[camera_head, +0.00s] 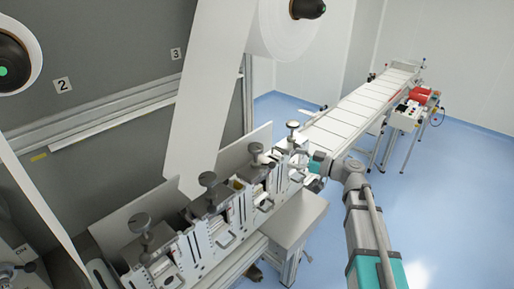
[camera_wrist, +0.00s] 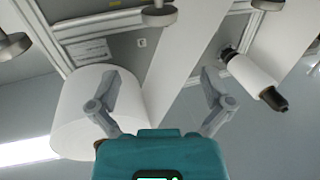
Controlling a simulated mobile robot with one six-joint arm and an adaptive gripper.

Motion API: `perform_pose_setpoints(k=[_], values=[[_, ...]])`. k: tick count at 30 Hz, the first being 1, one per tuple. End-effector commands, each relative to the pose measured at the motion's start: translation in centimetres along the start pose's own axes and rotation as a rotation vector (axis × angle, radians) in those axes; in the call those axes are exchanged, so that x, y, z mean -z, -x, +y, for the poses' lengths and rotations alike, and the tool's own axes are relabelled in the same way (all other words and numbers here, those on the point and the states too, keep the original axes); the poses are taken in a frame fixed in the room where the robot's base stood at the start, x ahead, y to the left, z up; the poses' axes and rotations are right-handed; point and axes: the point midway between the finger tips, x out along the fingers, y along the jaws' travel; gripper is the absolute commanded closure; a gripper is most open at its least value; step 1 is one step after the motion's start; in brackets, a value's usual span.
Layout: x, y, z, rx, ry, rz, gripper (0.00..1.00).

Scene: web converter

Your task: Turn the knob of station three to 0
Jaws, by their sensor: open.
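Several grey round knobs on stems stand in a row on the slotted station blocks in the head view: a near knob (camera_head: 139,223), a second knob (camera_head: 208,179), a third knob (camera_head: 255,149) and a far knob (camera_head: 292,125). I cannot tell which belongs to station three, nor read its setting. A "3" label (camera_head: 176,53) is on the grey back panel. My gripper (camera_head: 316,164) is beside the far end of the row, partly hidden by my arm. In the wrist view my gripper (camera_wrist: 158,82) is open and empty, with a knob (camera_wrist: 160,16) beyond its fingers.
White web (camera_head: 208,90) hangs from a paper roll (camera_head: 285,28) down to the blocks. A "2" label (camera_head: 62,85) is on the panel. A long conveyor (camera_head: 350,114) runs to the back right, with red items (camera_head: 419,96) beside it. Blue floor (camera_head: 450,200) is clear at right.

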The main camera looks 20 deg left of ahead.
Motion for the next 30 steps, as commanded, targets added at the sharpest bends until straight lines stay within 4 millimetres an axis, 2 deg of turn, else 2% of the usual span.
perform_pose_setpoints(k=[8, 14, 30], values=[[0.0, -0.4, 0.0, 0.002, 0.0, 0.0, 0.0], [0.0, -1.6, 0.0, 0.003, 0.0, 0.0, 0.0], [0.0, -8.8, 0.1, 0.003, 0.0, 0.0, 0.0]])
